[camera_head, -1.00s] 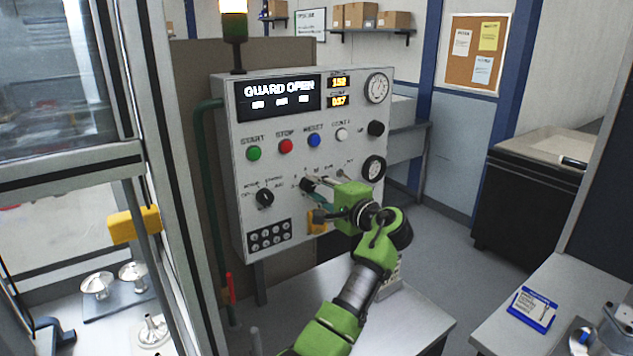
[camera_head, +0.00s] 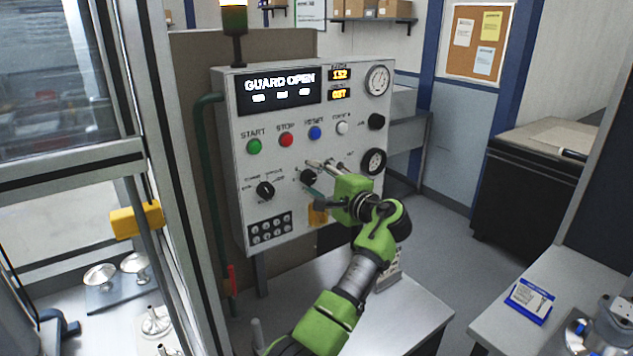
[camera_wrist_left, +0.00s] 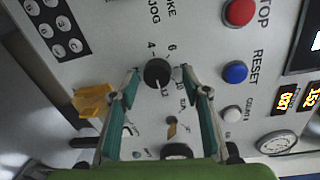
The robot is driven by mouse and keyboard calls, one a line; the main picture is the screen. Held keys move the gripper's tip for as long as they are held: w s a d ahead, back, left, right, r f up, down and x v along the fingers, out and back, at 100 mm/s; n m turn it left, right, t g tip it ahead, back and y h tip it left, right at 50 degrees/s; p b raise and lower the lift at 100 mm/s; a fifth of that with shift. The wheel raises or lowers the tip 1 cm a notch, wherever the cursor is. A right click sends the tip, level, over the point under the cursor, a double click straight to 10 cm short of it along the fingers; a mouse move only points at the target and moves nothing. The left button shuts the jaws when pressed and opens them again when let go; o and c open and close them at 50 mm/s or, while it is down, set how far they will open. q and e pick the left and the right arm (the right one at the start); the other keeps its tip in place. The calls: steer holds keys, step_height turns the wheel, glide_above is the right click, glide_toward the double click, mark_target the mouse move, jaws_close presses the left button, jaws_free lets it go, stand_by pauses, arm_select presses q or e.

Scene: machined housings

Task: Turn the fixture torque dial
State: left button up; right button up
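The torque dial (camera_head: 308,176) is a round black knob low on the middle of the white control panel. In the left wrist view the same knob (camera_wrist_left: 158,72) shows a white pointer mark and printed numbers around it. My left gripper (camera_head: 316,178) is open at the dial. In the left wrist view its two teal-padded fingers (camera_wrist_left: 168,88) stand on either side of the knob, with a visible gap at the right finger. Whether the left finger touches the knob is not clear.
The panel also carries a black mode knob (camera_head: 265,189), green (camera_head: 254,146), red (camera_head: 286,140) and blue (camera_head: 315,133) buttons, and a display (camera_head: 279,91) reading GUARD OPEN. A yellow part (camera_head: 317,214) sits just below the dial. A metal table (camera_head: 400,318) stands below.

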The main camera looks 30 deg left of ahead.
arm_select(q)
steer(key=shift+f, duration=0.15)
steer(key=shift+d, duration=0.1)
steer(key=v, duration=1.1)
steer(key=shift+s+d, duration=0.25)
steer(key=shift+d, duration=0.05)
steer(key=shift+d, duration=0.1)
